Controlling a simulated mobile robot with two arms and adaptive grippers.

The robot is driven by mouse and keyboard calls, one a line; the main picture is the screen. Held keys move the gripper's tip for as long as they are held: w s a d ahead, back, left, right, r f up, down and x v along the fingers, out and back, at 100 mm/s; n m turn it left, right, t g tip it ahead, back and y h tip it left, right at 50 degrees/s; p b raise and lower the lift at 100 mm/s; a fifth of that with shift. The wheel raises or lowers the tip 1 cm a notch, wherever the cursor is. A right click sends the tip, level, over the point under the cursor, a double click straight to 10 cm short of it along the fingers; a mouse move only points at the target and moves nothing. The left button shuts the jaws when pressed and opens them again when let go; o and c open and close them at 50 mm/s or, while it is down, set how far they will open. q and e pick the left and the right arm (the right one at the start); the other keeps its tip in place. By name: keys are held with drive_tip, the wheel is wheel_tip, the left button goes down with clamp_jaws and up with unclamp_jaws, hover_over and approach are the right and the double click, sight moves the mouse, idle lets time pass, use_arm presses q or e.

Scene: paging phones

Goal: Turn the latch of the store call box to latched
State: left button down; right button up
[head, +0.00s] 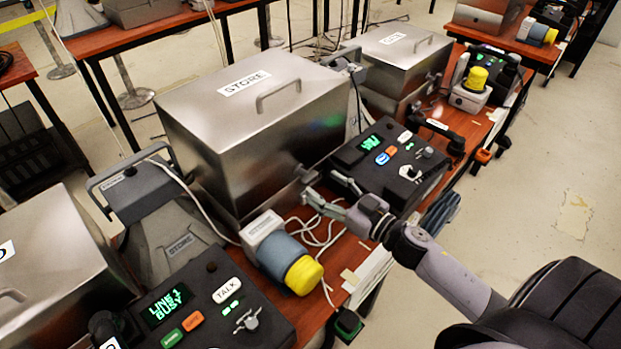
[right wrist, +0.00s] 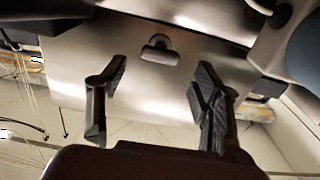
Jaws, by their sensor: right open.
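The store call box (head: 235,150) is a large brushed-metal box with a STORE label and a lid handle, in the middle of the head view. Its small latch (head: 309,174) is on the front face near the right end, close to my gripper's fingers. In the right wrist view the latch (right wrist: 160,50) is a rounded metal tab between and just beyond the fingertips. My right gripper (head: 323,188) is open in front of the box; its two fingers (right wrist: 159,78) are apart with nothing between them. I cannot tell the latch's exact setting. My left gripper is not in view.
A black phone console (head: 375,195) stands just right of the box, close to my right gripper. A blue-and-yellow cylinder (head: 287,258) and loose white cables lie in front. Another console (head: 195,345) is at lower left. A smaller metal box (head: 400,60) stands behind.

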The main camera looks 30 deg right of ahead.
sight(313, 179)
drive_tip(key=x, duration=0.4)
drive_tip(key=shift+w+a, duration=0.2)
drive_tip(key=shift+w, duration=0.45)
drive_tip(key=c, duration=1.2)
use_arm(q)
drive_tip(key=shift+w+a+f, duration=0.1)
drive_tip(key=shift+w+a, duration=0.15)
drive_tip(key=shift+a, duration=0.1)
